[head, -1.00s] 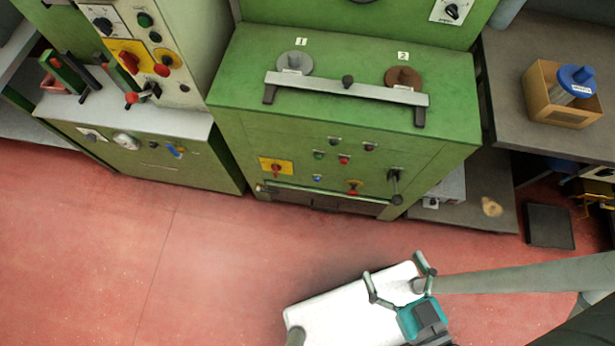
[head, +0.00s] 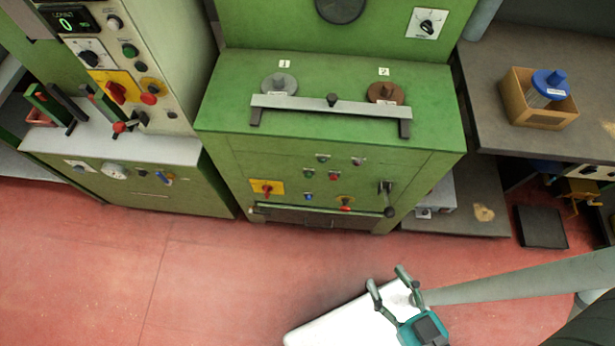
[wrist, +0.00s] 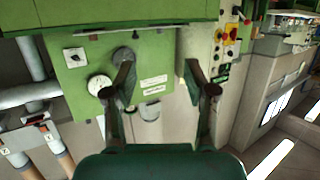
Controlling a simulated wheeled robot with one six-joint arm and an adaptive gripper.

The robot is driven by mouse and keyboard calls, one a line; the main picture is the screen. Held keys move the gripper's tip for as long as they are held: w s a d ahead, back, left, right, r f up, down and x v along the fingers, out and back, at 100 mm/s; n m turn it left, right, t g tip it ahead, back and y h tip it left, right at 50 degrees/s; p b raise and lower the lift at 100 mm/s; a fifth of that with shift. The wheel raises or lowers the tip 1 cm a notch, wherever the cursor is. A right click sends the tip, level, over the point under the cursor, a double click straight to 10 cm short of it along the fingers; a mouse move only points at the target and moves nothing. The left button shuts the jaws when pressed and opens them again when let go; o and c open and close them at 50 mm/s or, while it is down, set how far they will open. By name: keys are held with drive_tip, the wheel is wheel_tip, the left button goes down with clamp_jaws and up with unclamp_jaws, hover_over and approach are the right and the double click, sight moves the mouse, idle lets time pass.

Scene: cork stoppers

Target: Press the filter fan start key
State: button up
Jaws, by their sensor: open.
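The front of the green cabinet (head: 240,160) carries a green button (head: 308,173), a red button (head: 333,177), a blue button (head: 308,197) and a red knob on a yellow plate (head: 267,187). The control column at the left has another green button (head: 129,50) and a red button on yellow (head: 149,98). No label is readable, so I cannot tell which one is the filter fan start key. My gripper (head: 386,276) is open and empty, below and in front of the cabinet, touching no control. Its two fingers (wrist: 158,68) stand apart in the wrist view.
A grey bar (head: 330,107) spans the cabinet top, with discs numbered 1 and 2 behind it. A lever (head: 387,198) sticks out at the front right. A bench with a cardboard box (head: 540,100) stands at the right. The red floor (head: 210,290) before the cabinet is clear.

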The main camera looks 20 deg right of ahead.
clamp_jaws()
idle(1.1)
